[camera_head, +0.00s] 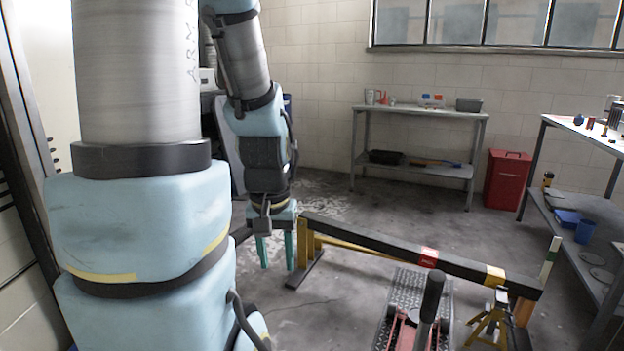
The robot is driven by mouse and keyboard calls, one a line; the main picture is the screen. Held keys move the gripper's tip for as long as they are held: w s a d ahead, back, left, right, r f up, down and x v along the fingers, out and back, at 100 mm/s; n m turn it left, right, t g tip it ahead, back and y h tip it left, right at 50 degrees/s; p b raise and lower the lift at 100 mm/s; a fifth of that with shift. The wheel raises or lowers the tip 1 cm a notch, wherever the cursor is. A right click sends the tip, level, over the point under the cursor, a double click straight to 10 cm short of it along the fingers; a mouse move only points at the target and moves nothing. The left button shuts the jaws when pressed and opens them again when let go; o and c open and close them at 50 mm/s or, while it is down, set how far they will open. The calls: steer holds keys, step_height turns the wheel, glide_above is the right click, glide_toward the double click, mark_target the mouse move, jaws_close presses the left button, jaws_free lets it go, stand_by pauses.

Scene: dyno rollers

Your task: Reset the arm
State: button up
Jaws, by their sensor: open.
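My arm fills the left of the head view and reaches forward and down. My gripper (275,250) hangs at its end, with two green fingers spread apart and pointing at the floor. Nothing shows between the fingers. I cannot tell how far apart the gripper and the beam are.
A jack with an upright handle (430,298) and a yellow stand (492,318) are in front. A workbench (418,110) and red bin (507,178) stand behind; another table (590,132) is right.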

step_height(320, 180, up, 16)
steer(key=p, duration=1.3)
steer(key=shift+f, duration=0.15)
